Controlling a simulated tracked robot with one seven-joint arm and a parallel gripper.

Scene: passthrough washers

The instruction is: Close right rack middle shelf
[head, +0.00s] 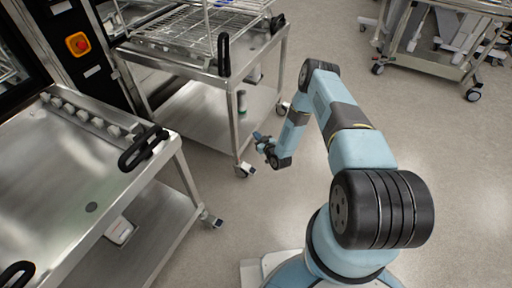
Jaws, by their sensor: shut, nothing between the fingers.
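A wire rack (187,30) stands on the right steel cart (200,65) at the upper left of the head view. Its wire shelves are cut off by the top edge, so I cannot tell which is the middle shelf or how far out it sits. My gripper (260,140) is shut and empty. In the picture it is below and right of the rack, beside the cart's front leg and apart from the rack.
A second steel cart (60,185) with black handles fills the left side. A dark machine panel with a red button (78,43) stands behind it. Another wheeled cart (445,62) is at the upper right. The floor (450,180) at right is clear.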

